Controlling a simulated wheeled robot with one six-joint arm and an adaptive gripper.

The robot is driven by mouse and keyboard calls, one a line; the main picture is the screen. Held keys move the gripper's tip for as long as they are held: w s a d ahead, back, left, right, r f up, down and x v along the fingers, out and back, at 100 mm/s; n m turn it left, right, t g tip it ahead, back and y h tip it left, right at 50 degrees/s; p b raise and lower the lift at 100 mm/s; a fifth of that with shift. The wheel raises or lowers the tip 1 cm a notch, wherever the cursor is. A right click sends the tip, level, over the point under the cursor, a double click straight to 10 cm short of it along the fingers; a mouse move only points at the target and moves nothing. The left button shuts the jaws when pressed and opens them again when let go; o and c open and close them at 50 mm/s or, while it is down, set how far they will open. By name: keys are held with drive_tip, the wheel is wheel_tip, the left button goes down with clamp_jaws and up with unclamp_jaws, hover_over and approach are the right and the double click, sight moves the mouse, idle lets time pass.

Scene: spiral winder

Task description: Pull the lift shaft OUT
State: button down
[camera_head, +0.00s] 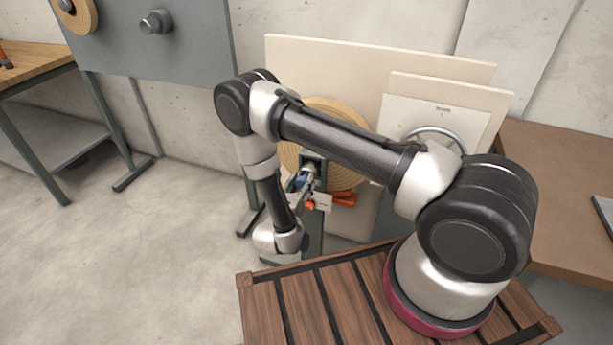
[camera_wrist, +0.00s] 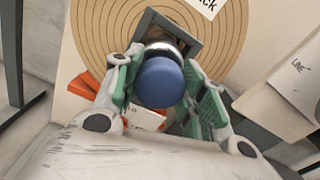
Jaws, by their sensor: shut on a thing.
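The lift shaft (camera_wrist: 160,80) shows in the wrist view as a blue round end with a shiny metal collar behind it. It comes out of a dark square frame (camera_wrist: 188,30) in front of a tan disc with spiral grooves (camera_wrist: 108,32). My gripper (camera_wrist: 164,84) has its green-padded fingers on both sides of the blue end and is shut on it. In the head view my gripper (camera_head: 307,180) is at the disc (camera_head: 335,117), and the blue end (camera_head: 302,181) is mostly hidden by it.
An orange part (camera_head: 344,199) lies close beside my gripper. Pale panels (camera_head: 380,62) stand behind, with a metal handwheel ring (camera_head: 436,133) at right. A brown table (camera_head: 560,190) is at right and a workbench (camera_head: 35,65) at left. The floor (camera_head: 130,250) at left is clear.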

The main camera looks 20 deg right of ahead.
drive_tip(key=v, duration=0.6)
drive_tip(key=shift+s+a, duration=0.15)
drive_tip(key=shift+s, duration=0.05)
drive_tip(key=c, duration=0.8)
unclamp_jaws()
wheel_tip(320, 180, up, 10)
